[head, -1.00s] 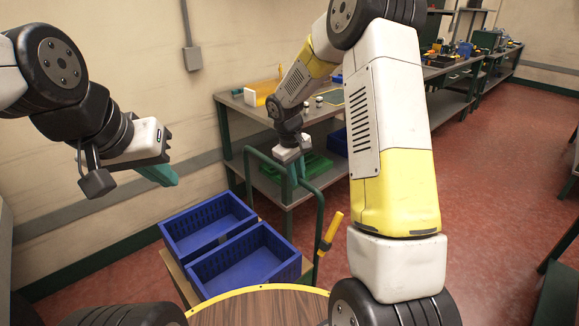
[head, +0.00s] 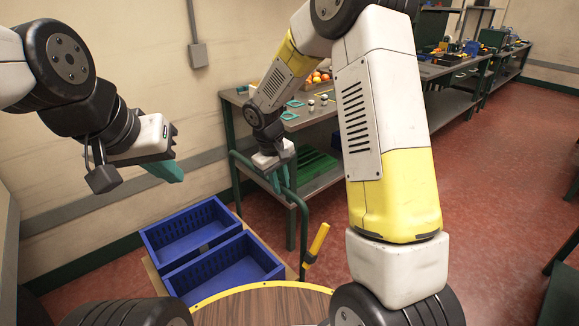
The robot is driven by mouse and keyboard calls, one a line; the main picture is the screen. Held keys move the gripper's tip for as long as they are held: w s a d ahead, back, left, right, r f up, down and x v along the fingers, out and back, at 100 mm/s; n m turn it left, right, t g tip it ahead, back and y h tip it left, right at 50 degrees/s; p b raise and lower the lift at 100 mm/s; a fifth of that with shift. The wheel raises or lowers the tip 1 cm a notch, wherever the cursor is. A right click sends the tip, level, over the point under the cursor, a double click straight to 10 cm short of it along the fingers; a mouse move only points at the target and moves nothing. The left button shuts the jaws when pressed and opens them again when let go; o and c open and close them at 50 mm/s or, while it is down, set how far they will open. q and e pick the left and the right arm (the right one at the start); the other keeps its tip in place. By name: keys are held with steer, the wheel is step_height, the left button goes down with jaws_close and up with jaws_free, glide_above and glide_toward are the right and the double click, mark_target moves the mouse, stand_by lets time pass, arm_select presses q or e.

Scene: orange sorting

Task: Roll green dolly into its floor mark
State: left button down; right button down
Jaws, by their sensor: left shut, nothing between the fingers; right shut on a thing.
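The green dolly (head: 304,232) stands at the lower middle, with a dark green tubular handle. Two open blue crates, a rear one (head: 190,232) and a front one (head: 225,272), sit side by side on its deck; both look empty. My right gripper (head: 279,180) is shut on the top of the dolly handle. My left gripper (head: 165,171) is shut and empty, raised at the left, apart from the dolly. I cannot make out a floor mark; my arm and the crates hide part of the floor.
A workbench (head: 305,118) stands behind the dolly, with oranges (head: 319,77) and small items on top and a green crate (head: 318,165) on its shelf. A yellow grip (head: 316,243) stands beside the handle. The wall is close at left. Red floor (head: 500,190) is open at right.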

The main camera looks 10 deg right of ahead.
steer(key=s+a, duration=0.5)
steer(key=a, duration=0.3)
steer(key=s+a, duration=0.6)
steer(key=a, duration=0.2)
steer(key=shift+a, duration=0.4)
steer(key=shift+s, duration=0.15)
steer(key=c, duration=1.3)
jaws_free()
step_height(320, 180, up, 8)
steer(key=a, duration=0.1)
steer(key=shift+s+a+f, duration=0.15)
steer(key=shift+s+a, duration=0.05)
steer(key=shift+s, duration=0.2)
